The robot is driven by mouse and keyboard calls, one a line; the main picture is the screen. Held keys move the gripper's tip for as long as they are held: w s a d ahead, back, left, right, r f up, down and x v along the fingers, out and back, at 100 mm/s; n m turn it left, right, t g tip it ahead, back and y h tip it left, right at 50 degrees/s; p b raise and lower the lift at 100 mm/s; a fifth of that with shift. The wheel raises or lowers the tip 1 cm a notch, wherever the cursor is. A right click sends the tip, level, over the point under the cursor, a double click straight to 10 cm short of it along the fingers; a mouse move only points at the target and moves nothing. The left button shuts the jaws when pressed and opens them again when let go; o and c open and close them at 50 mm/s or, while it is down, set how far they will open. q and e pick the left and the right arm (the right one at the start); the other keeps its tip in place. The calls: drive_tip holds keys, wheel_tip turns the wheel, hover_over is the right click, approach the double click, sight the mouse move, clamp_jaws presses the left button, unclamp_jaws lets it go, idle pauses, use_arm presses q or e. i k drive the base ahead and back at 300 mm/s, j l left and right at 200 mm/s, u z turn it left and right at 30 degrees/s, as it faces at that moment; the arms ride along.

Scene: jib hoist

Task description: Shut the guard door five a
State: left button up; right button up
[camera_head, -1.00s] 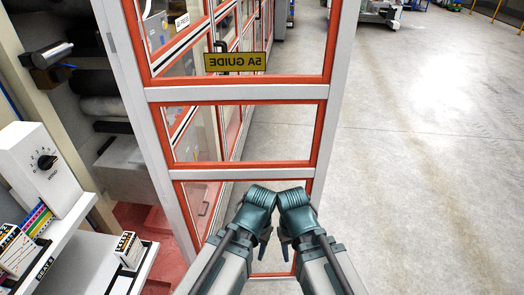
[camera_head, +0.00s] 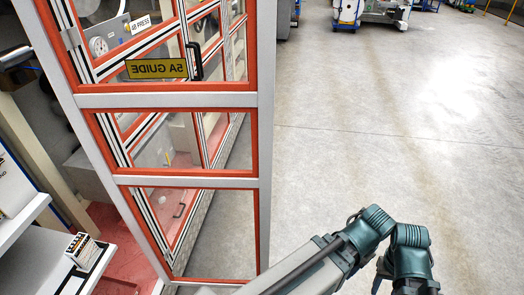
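The guard door five a (camera_head: 266,130) is a tall grey frame with orange-red borders and clear panes, at the left of the picture. It bears a yellow sign (camera_head: 156,68) and stands out from the machine, with the machine's interior visible to its left. A black handle (camera_head: 195,61) shows near the sign.
White shelf-like units (camera_head: 62,262) with small boxes are at the lower left. More guard panels with a press label (camera_head: 141,24) show through the door. The grey floor (camera_head: 400,130) on the right is clear up to equipment (camera_head: 375,12) at the back.

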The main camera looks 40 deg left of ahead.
sight(255, 96)
drive_tip(key=i+l+z, duration=0.25)
drive_tip(key=z, duration=0.15)
drive_tip(key=i+l+z, duration=0.25)
drive_tip(key=z, duration=0.15)
drive_tip(key=i+l+u, duration=0.15)
drive_tip(key=i, duration=0.2)
drive_tip(key=i+l+u, duration=0.15)
drive_tip(key=i, duration=0.2)
drive_tip(key=i+u, duration=0.15)
drive_tip(key=u, duration=0.2)
drive_tip(key=i+u, duration=0.1)
drive_tip(key=u, duration=0.3)
drive_tip(key=i+u, duration=0.15)
drive_tip(key=u, duration=0.2)
drive_tip(key=i+u, duration=0.15)
drive_tip(key=u, duration=0.25)
drive_tip(key=i+u, duration=0.1)
drive_tip(key=u, duration=0.3)
drive_tip(key=i+l+u, duration=0.15)
drive_tip(key=u, duration=0.25)
drive_tip(key=i+l+u, duration=0.1)
drive_tip(key=u, duration=0.3)
drive_tip(key=i+l+u, duration=0.1)
drive_tip(key=u, duration=0.3)
drive_tip(key=i+l+u, duration=0.15)
drive_tip(key=l+u, duration=0.3)
drive_tip(key=i+l+u, duration=0.15)
drive_tip(key=u, duration=0.3)
drive_tip(key=l+u, duration=0.9)
